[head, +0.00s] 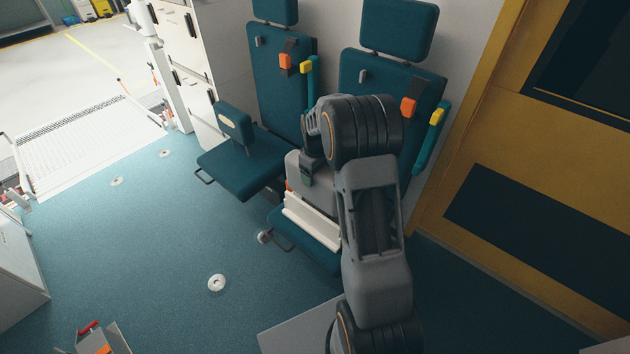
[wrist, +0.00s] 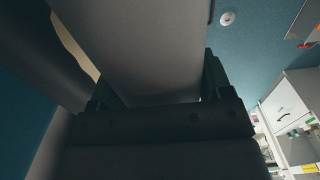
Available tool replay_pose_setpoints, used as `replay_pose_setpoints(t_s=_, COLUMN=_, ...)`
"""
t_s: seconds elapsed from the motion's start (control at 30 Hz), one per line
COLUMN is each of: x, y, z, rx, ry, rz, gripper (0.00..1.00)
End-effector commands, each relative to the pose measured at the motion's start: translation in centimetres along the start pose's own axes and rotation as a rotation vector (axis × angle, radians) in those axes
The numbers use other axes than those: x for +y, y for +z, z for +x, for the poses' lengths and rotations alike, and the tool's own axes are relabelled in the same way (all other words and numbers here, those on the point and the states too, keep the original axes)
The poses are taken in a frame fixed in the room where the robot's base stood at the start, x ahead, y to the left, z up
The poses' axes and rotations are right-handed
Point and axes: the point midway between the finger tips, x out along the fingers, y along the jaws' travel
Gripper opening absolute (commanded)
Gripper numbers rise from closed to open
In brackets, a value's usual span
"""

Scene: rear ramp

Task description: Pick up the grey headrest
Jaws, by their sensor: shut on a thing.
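The grey headrest (head: 322,196) is above the right seat's cushion, partly hidden behind my arm in the head view. My gripper (head: 308,172) is at its upper left part, with one dark green finger showing against it. In the wrist view the headrest (wrist: 150,45) fills the space between the two fingers of my gripper (wrist: 160,88), which are shut on it. Whether it touches the seat cannot be told.
A cream box-like piece (head: 312,221) is just below the headrest, over the right seat cushion (head: 300,247). The teal floor (head: 150,250) to the left is mostly clear.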

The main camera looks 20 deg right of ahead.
Motion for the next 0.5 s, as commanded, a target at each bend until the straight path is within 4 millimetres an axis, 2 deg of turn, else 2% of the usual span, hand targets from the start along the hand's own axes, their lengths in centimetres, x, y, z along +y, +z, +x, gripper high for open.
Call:
replay_pose_setpoints(t_s=0.03, x=0.1, y=-0.1, z=-1.6, rx=0.007, ry=0.005, rz=0.0, gripper=0.05)
replay_pose_setpoints(t_s=0.2, x=0.1, y=-0.1, z=-5.7, rx=0.006, ry=0.005, rz=0.0, gripper=0.05)
replay_pose_setpoints(t_s=0.5, x=0.1, y=-0.1, z=-11.4, rx=0.005, ry=0.004, rz=0.0, gripper=0.05)
